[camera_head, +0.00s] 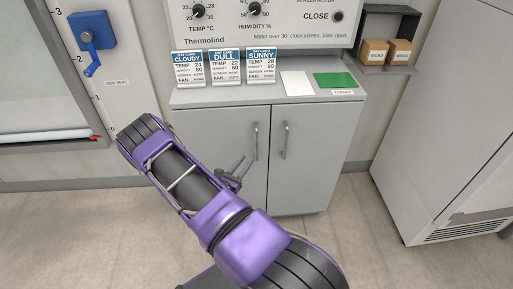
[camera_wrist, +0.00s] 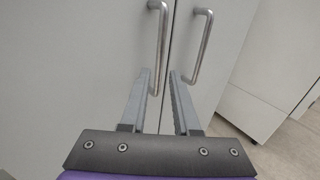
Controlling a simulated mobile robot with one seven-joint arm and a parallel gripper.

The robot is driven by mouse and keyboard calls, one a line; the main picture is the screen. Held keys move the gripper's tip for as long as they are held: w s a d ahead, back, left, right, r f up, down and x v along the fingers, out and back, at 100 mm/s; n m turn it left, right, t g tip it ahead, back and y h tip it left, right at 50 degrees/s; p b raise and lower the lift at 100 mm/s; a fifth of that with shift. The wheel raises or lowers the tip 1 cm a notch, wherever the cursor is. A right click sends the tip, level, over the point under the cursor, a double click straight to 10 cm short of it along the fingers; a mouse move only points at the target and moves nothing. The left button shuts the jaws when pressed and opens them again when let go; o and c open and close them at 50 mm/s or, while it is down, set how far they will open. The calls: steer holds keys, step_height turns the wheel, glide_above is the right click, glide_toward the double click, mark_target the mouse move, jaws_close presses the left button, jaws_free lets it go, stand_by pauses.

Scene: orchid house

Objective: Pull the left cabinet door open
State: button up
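The grey cabinet's left door (camera_head: 222,130) is shut. Its upright bar handle (camera_head: 255,141) is near the middle seam. The right door (camera_head: 305,150) is also shut, with its own handle (camera_head: 284,140). My gripper (camera_head: 243,166) is open and empty, just left of and below the left handle in the head view. In the wrist view, the two fingers (camera_wrist: 160,73) are apart and point at the doors. The left handle (camera_wrist: 160,45) has its lower end showing between them. The right handle (camera_wrist: 202,45) is right of the fingers. I cannot tell the exact gap to the left handle.
A white appliance (camera_head: 450,130) stands to the right. A blue crank (camera_head: 90,40) is on the left wall. The floor (camera_head: 375,235) before the cabinet is clear.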

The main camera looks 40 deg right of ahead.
mark_target(256, 148)
steer(key=x, duration=0.9)
jaws_close()
stand_by(1.2)
